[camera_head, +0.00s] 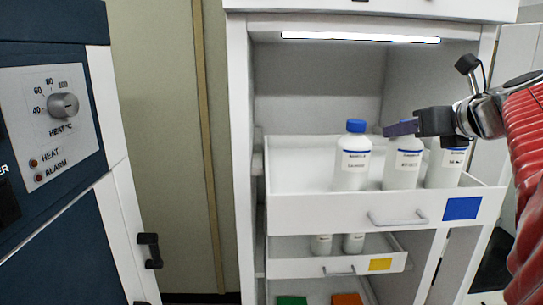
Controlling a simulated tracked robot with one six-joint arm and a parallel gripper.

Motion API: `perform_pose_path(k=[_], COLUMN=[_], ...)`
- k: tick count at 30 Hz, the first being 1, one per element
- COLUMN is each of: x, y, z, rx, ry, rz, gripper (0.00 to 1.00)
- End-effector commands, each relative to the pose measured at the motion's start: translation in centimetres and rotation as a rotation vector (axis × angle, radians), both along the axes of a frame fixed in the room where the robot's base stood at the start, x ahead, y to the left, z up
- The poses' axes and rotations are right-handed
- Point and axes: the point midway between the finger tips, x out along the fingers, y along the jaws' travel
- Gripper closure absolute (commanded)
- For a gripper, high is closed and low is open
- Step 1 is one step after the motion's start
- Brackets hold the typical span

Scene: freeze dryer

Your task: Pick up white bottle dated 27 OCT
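Three white bottles stand upright in the pulled-out upper drawer (330,208). The left bottle (352,172) has a blue cap and a label with a blue band. The middle bottle (402,172) has a similar label; my gripper hides its cap. The right bottle (446,167) is partly hidden by my gripper and arm. The label dates are too small to read, so I cannot tell which is 27 OCT. My gripper (388,129) reaches in from the right at cap height, fingers pointing left. I cannot tell its opening or whether it touches a cap.
A lower drawer (300,263) with a yellow tag holds two small white bottles. Green (292,300) and orange (346,299) items lie below. A blue-and-white heater unit (50,120) stands at left.

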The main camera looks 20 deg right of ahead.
Motion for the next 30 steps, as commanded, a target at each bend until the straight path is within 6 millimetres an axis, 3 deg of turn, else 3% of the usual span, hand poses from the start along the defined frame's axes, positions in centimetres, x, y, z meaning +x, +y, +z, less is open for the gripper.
perform_pose_path(k=[18, 30], x=[-0.05, -0.06], y=[-0.1, -0.16], z=[-0.3, -0.5], rx=[0.004, 0.005], ry=[0.006, 0.008], rz=[0.0, -0.001], gripper=[0.99, 1.0])
